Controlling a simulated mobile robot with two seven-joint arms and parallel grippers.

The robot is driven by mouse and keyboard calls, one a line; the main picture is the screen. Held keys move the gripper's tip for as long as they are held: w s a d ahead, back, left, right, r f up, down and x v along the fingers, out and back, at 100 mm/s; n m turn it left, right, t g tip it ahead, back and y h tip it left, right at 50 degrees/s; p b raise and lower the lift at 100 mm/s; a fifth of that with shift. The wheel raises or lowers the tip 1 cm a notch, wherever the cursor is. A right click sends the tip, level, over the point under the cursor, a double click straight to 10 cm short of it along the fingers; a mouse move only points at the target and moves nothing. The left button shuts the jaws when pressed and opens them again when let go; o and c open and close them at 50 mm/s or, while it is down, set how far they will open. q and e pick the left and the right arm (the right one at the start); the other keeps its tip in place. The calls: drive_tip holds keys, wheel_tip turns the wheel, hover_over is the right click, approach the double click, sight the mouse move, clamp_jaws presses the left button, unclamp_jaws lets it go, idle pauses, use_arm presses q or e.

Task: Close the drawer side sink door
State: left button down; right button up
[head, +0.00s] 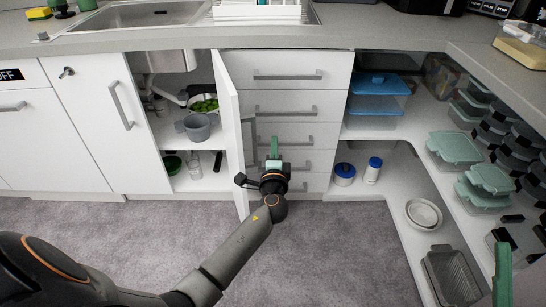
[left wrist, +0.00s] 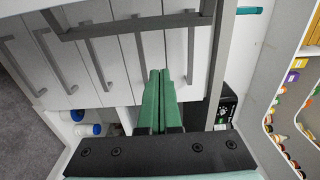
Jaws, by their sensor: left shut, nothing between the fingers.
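The drawer-side sink door (head: 229,105) stands open in the head view, swung out nearly edge-on between the sink cabinet and the drawers. Its grey bar handle (head: 249,145) is on the face towards the drawers. My left gripper (head: 275,148) is just right of this door, in front of the drawer stack. Its green fingers (left wrist: 160,90) are shut together with nothing between them in the left wrist view. A grey bar handle (left wrist: 130,24) crosses the top of that view, close to the camera. A green finger of my right gripper (head: 502,275) shows at the lower right; its opening cannot be told.
The other sink door (head: 105,120) is closed. The open cabinet holds a grey pot (head: 196,127) and a colander of green food (head: 204,104). Drawers (head: 295,75) are closed. Open shelves at right hold containers (head: 375,105) and jars. The carpet (head: 330,250) is clear.

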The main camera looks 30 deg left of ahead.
use_arm(q)
drive_tip(key=shift+w+a, duration=0.1)
drive_tip(key=shift+a, duration=2.15)
use_arm(e)
drive_tip(key=shift+w+f+h, duration=0.25)
drive_tip(key=shift+f+h, duration=0.05)
drive_tip(key=shift+s, duration=0.1)
